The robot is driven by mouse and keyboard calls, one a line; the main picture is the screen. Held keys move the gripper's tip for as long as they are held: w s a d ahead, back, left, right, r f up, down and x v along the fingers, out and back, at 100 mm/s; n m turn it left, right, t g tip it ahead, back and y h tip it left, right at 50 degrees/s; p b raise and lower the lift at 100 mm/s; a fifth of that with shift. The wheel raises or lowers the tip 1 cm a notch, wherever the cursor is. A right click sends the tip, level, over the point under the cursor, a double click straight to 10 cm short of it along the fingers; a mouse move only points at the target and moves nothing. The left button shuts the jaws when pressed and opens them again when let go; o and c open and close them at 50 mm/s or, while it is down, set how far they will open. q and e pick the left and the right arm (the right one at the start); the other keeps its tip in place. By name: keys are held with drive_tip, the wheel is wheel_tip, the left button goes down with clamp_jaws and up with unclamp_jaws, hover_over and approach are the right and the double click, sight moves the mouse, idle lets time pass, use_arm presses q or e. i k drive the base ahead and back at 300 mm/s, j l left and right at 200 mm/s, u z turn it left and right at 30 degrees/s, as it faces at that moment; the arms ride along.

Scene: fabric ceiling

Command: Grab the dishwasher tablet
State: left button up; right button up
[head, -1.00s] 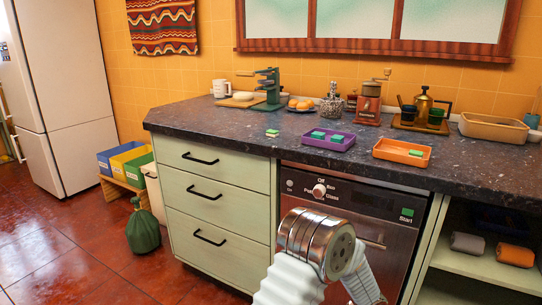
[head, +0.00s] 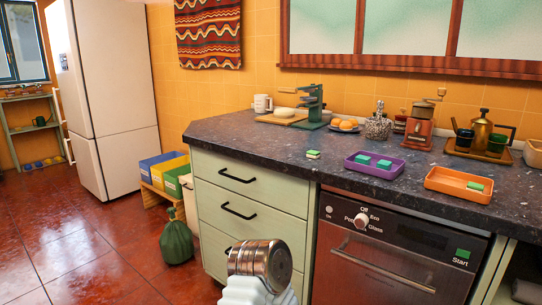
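Several small blocks that look like tablets are on the dark counter (head: 255,134). A green and pale block (head: 313,154) lies directly on the counter, left of the trays. Two teal blocks, one of them the nearer right one (head: 384,165), lie in a purple tray (head: 357,168). A green and white block (head: 474,186) lies in an orange tray (head: 445,182). I cannot tell which one is the dishwasher tablet. A metal joint of my arm shows at the bottom, in front of the drawers. Neither gripper's fingers are in view.
The dishwasher (head: 390,255) is shut under the counter. A coffee grinder (head: 421,125), a tray with a kettle (head: 480,133), a plate of buns (head: 345,126) and a white mug (head: 263,103) stand behind.

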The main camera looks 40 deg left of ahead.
sight(313, 154)
drive_tip(key=i+j+u, duration=0.1)
drive_tip(key=u, duration=0.35)
drive_tip(key=i+u, duration=0.2)
drive_tip(key=u, duration=0.3)
drive_tip(key=j+z, duration=0.15)
drive_tip(key=z, duration=0.3)
drive_tip(key=j+z, duration=0.15)
drive_tip(key=z, duration=0.3)
drive_tip(key=j+z, duration=0.15)
drive_tip(key=z, duration=0.3)
drive_tip(key=i, duration=0.05)
